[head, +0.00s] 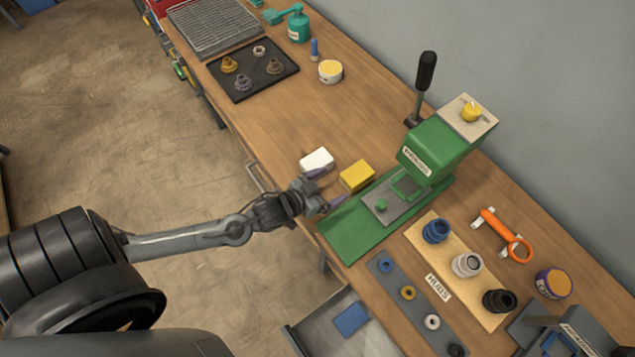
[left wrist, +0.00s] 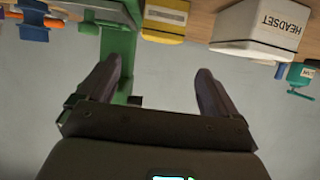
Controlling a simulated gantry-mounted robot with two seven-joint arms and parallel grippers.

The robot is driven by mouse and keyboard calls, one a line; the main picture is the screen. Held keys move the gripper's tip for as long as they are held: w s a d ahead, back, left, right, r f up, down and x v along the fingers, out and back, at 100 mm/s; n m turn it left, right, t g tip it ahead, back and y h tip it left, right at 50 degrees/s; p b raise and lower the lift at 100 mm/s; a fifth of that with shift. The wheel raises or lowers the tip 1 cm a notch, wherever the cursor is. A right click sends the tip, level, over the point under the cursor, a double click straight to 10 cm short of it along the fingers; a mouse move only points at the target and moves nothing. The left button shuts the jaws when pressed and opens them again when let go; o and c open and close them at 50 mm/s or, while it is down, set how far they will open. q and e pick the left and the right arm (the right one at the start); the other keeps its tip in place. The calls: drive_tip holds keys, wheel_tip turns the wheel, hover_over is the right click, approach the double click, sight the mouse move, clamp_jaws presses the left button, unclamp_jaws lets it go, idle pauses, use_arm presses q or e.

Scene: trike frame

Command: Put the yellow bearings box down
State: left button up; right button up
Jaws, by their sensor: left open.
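The yellow bearings box (head: 357,177) rests on the wooden bench, just left of the green press. It also shows at the top of the left wrist view (left wrist: 166,36), beyond the fingertips and between their lines. My left gripper (head: 327,187) is open and empty at the bench's front edge, its two dark fingers pointing toward the box. In the left wrist view the fingers (left wrist: 160,65) are spread wide with nothing between them. A gap seems to lie between the fingertips and the box. My right gripper is not in view.
A white headset box (head: 316,160) stands close to the left finger, left of the yellow box. The green press (head: 425,160) with its upright lever is close on the right. A hub board (head: 455,285) lies farther right. Bare bench lies behind the white box.

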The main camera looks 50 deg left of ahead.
use_arm(q)
drive_tip(key=s+d+g, duration=0.1)
drive_tip(key=s, duration=0.1)
drive_tip(key=s+g, duration=0.2)
drive_tip(key=s, duration=0.1)
drive_tip(key=s+d+g+y, duration=0.1)
drive_tip(key=s+g, duration=0.1)
drive_tip(key=shift+s+d+f, duration=0.1)
drive_tip(key=shift+s+d, duration=0.05)
drive_tip(key=shift+d, duration=0.2)
drive_tip(key=s+g, duration=0.1)
drive_tip(key=s, duration=0.1)
drive_tip(key=s+r+g, duration=0.1)
drive_tip(key=s+g, duration=0.1)
drive_tip(key=s, duration=0.1)
drive_tip(key=s+g, duration=0.1)
drive_tip(key=s, duration=0.2)
drive_tip(key=shift+s+d+r+m+g, duration=0.1)
drive_tip(key=shift+d+r+m+g, duration=0.1)
drive_tip(key=shift+r+m+g, duration=0.15)
drive_tip(key=shift+r, duration=0.1)
